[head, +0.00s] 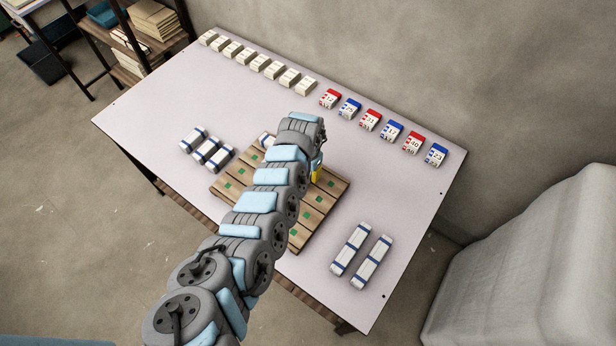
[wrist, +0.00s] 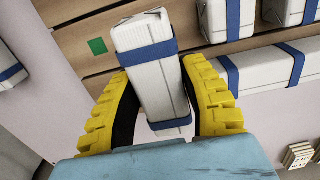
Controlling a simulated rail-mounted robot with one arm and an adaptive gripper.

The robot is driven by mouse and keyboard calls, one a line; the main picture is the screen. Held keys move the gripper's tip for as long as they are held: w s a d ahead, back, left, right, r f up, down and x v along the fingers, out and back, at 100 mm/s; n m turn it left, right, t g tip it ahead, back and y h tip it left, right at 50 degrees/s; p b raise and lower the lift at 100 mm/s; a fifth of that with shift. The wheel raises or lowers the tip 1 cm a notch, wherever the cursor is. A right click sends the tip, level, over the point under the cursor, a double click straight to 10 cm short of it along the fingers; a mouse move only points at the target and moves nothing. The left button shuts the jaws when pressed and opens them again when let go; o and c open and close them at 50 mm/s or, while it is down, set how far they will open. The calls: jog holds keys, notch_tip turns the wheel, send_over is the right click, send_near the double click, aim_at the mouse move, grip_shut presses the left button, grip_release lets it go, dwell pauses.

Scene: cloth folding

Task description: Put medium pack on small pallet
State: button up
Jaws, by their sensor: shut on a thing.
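My gripper (wrist: 165,110) is shut on a white medium pack (wrist: 150,70) with blue bands, one yellow finger on each side. The held pack is over the wooden pallet (wrist: 65,15) with green squares; I cannot tell whether it touches the boards. In the head view, a yellow part of my gripper (head: 317,166) shows at the pallet (head: 318,208), and my arm hides the held pack. Other banded white packs (wrist: 232,18) are beside the held pack in the wrist view. One pack (head: 265,140) shows at the pallet's far left corner, partly hidden by my arm.
Banded white packs (head: 205,150) lie on the table (head: 150,115) left of the pallet. Two long packs (head: 350,249) lie at the right. Small cream packs (head: 255,62) and red and blue packs (head: 370,119) line the back edge. The pallet's right part is bare.

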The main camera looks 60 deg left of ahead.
jog(key=shift+w+a+f, duration=0.15)
jog(key=shift+f, duration=0.1)
jog(key=shift+f+b, duration=0.9)
jog(key=shift+f, duration=0.6)
jog(key=shift+f, duration=0.15)
jog(key=o, duration=0.9)
jog(key=shift+c, duration=0.2)
notch_tip(320, 180, up, 4)
jog(key=shift+f+p, duration=0.1)
jog(key=shift+p, duration=0.8)
jog(key=shift+r+p, duration=0.45)
jog(key=shift+r, duration=3.85)
